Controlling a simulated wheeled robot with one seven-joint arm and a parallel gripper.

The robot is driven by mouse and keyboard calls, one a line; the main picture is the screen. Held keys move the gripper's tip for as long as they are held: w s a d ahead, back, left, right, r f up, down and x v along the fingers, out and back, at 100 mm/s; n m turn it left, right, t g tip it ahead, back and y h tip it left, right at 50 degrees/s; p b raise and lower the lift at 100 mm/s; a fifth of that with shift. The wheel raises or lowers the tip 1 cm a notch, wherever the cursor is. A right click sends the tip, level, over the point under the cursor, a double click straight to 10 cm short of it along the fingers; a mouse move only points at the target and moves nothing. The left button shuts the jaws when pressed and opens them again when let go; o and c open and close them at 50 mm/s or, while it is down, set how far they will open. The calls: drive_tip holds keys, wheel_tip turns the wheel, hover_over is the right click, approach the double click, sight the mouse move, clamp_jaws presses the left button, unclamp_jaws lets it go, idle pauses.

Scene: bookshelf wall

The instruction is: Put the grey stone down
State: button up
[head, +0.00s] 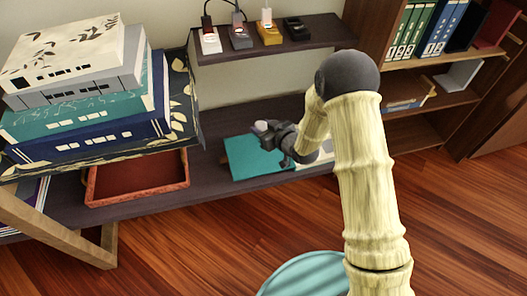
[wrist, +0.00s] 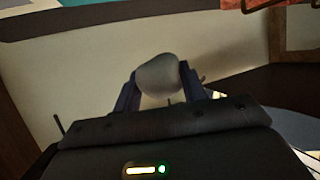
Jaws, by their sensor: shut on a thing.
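The grey stone (wrist: 158,75) is a smooth, rounded, pale lump between the two dark fingers of my gripper (wrist: 158,88) in the wrist view. The fingers are shut on it from both sides. A small pale bit of the stone (head: 261,126) shows at the gripper there. I cannot tell how far the stone is above the surface.
A red-brown tray (head: 138,180) sits on the low shelf at the left, beneath a stack of large books (head: 85,85). An upper shelf (head: 265,46) holds several small devices. A bookcase (head: 415,65) with binders stands at the right. Bare shelf lies between tray and teal thing.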

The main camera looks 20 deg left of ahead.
drive_tip(key=b, duration=0.2)
hover_over(263, 151)
drive_tip(key=shift+w+f, duration=0.15)
drive_tip(key=shift+f, duration=2.95)
drive_tip(key=shift+f+b, duration=1)
drive_tip(key=shift+f, duration=0.9)
drive_tip(key=o, duration=1.1)
drive_tip(key=shift+f, duration=0.1)
drive_tip(key=shift+d+r, duration=0.2)
drive_tip(key=p+v, duration=0.3)
drive_tip(key=v, duration=0.8)
drive_tip(key=shift+s+d, duration=0.2)
drive_tip(key=shift+s, duration=0.15)
